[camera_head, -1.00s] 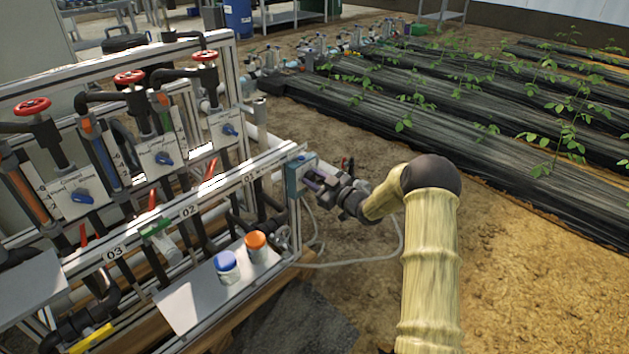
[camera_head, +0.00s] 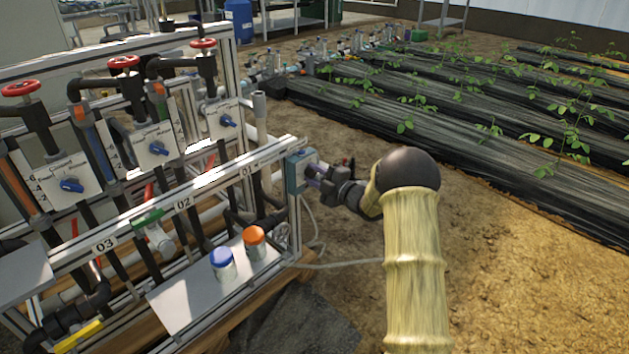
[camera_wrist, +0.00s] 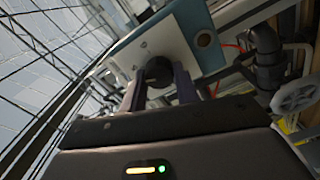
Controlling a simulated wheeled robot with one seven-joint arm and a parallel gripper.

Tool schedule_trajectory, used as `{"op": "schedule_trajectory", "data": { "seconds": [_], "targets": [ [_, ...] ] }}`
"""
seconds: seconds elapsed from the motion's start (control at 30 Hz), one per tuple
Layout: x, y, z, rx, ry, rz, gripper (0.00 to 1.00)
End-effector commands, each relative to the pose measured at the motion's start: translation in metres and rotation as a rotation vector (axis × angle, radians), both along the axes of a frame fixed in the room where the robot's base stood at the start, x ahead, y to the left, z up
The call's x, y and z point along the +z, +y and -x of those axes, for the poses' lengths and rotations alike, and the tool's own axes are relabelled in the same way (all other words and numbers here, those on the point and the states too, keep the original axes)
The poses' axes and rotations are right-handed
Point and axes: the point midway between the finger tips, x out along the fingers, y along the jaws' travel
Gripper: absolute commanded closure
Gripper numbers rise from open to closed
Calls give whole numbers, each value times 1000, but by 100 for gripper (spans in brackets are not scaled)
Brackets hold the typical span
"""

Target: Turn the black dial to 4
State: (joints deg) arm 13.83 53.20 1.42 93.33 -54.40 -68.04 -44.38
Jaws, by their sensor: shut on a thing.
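The black dial (camera_wrist: 158,70) sits on the pale face of a blue control box (camera_wrist: 195,24) in the wrist view. My gripper (camera_wrist: 158,84) has its two dark fingers on either side of the dial and is shut on it. In the head view, the blue box (camera_head: 295,172) is at the right end of the frame, and my gripper (camera_head: 316,180) reaches its face from the right. There the dial is hidden by my gripper. I cannot read any numbers or a pointer around the dial.
The skid's metal frame (camera_head: 215,184) carries red handwheels (camera_head: 123,62) and blue knobs (camera_head: 157,148). A blue-capped jar (camera_head: 222,264) and an orange-capped jar (camera_head: 254,243) stand on a shelf below. A pale hose (camera_head: 350,264) runs near my arm. Open soil lies at right.

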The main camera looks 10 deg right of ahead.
Motion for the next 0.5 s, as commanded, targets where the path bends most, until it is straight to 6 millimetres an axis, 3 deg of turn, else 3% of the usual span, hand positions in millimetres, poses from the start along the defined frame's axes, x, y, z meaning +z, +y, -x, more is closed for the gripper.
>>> {"op": "schedule_trajectory", "data": {
  "seconds": [0.5],
  "targets": [
    [-9,0,1,2,-284,397,93]
  ]
}}
